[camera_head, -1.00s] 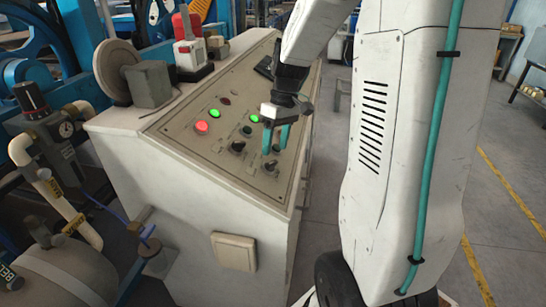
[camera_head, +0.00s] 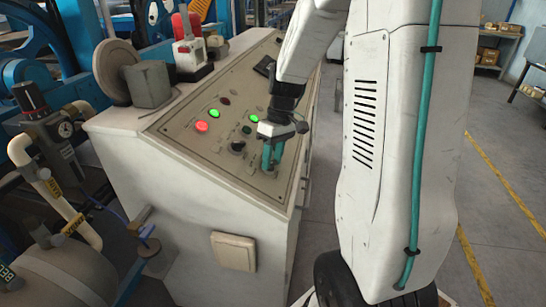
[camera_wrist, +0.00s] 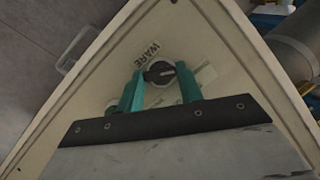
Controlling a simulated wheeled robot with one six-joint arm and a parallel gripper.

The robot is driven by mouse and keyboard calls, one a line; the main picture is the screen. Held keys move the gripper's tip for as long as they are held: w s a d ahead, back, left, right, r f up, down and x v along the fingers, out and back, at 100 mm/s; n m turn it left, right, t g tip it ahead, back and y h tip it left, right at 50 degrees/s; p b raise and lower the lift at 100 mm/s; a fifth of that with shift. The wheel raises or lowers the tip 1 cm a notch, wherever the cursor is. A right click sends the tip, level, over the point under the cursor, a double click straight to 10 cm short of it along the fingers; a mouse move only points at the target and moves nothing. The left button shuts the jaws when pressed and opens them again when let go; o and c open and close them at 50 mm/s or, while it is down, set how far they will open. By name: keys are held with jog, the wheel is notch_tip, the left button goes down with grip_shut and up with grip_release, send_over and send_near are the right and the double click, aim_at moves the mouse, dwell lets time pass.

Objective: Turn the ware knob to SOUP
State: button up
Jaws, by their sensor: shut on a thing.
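The ware knob (camera_wrist: 159,72) is a round dark knob on a light disc, with the word WARE printed beside it in the wrist view. A pale mark lies across the knob; I cannot tell which setting it points to. Small labels around it are too blurred to read. My gripper (camera_wrist: 161,76) has its two teal fingers on either side of the knob and is shut on it. In the head view my gripper (camera_head: 271,166) reaches down to the lower right of the sloped control panel (camera_head: 190,140), and its fingers hide the knob.
Another dark knob (camera_head: 238,146) sits left of my fingers. A red lit button (camera_head: 201,127) and green lit buttons (camera_head: 214,113) are further up the panel. A grey block (camera_head: 148,84) and a red-and-white device (camera_head: 188,50) stand on the cabinet's top ledge.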

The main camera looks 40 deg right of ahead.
jog(key=m, duration=0.1)
jog(key=m+y, duration=0.1)
jog(key=m, duration=0.1)
jog(key=shift+d+y, duration=0.2)
jog(key=shift+y, duration=0.1)
jog(key=m+y, duration=0.1)
jog(key=m, duration=0.1)
jog(key=m+y, duration=0.1)
jog(key=m, duration=0.1)
jog(key=shift+d+f+m+t, duration=0.15)
jog(key=shift+d+m+t, duration=0.05)
jog(key=shift+m+t, duration=0.1)
jog(key=m+t+y, duration=0.1)
jog(key=m, duration=0.3)
jog(key=shift+s+d, duration=0.1)
jog(key=shift+s, duration=0.05)
jog(key=shift+f+m+t+y, duration=0.1)
jog(key=shift+m+t+y, duration=0.6)
jog(key=shift+m, duration=0.9)
jog(key=o, duration=1)
jog(key=shift+s, duration=0.1)
